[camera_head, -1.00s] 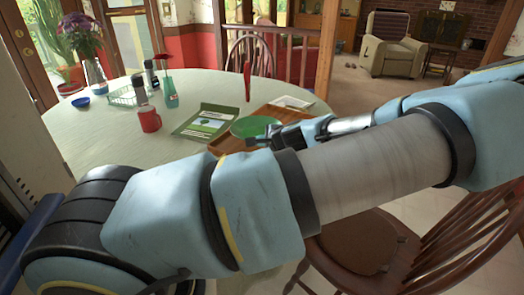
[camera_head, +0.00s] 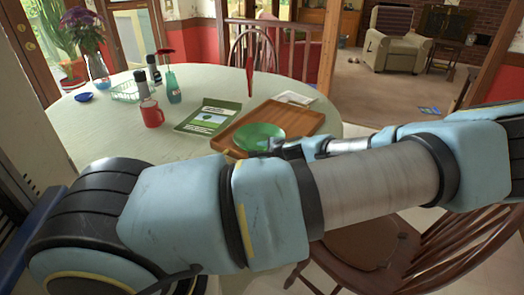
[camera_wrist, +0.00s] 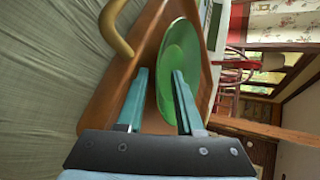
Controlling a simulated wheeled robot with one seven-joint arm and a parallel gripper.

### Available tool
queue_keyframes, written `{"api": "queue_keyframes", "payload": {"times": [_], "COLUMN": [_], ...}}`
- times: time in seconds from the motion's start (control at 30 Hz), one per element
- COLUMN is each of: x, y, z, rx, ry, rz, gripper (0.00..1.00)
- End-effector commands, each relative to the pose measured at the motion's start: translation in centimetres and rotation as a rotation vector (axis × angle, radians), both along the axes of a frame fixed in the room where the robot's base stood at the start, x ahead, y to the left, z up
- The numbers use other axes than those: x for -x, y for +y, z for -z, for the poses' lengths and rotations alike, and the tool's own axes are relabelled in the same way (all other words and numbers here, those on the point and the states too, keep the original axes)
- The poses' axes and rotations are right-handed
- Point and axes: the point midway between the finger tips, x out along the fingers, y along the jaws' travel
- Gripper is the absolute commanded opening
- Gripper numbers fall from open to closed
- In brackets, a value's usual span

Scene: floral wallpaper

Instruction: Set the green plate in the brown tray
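The green plate (camera_head: 260,136) is in the brown tray (camera_head: 296,119), near the tray's front edge, and looks nearly flat. In the wrist view the plate (camera_wrist: 178,62) lies inside the walls of the tray (camera_wrist: 133,62). My gripper (camera_wrist: 161,75) is open at the plate's near rim. One finger is left of the rim and the other overlaps the plate's face, with a gap between them. In the head view my gripper (camera_head: 272,146) is at the plate's front right, and my arm hides part of the tray's front.
A green-and-white booklet (camera_head: 208,117) lies left of the tray. A white dish (camera_head: 294,98) is behind the tray. A wooden chair (camera_head: 380,235) stands at the front right.

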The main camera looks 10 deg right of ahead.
Motion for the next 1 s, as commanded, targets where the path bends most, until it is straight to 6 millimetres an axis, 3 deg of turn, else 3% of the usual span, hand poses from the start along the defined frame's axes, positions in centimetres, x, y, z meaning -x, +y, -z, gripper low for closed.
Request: {"api": "queue_keyframes", "payload": {"times": [0.33, 0.7, 1.0], "x": [1.0, 6.9, 9.6], "y": [-0.5, -2.3, -3.0], "z": [-0.5, -4.2, -6.0], "rx": [0.002, 0.002, 0.000], "ry": [0.000, 0.000, 0.000], "rz": [0.002, 0.005, 0.002], "gripper": [0.35, 0.35, 0.35]}}
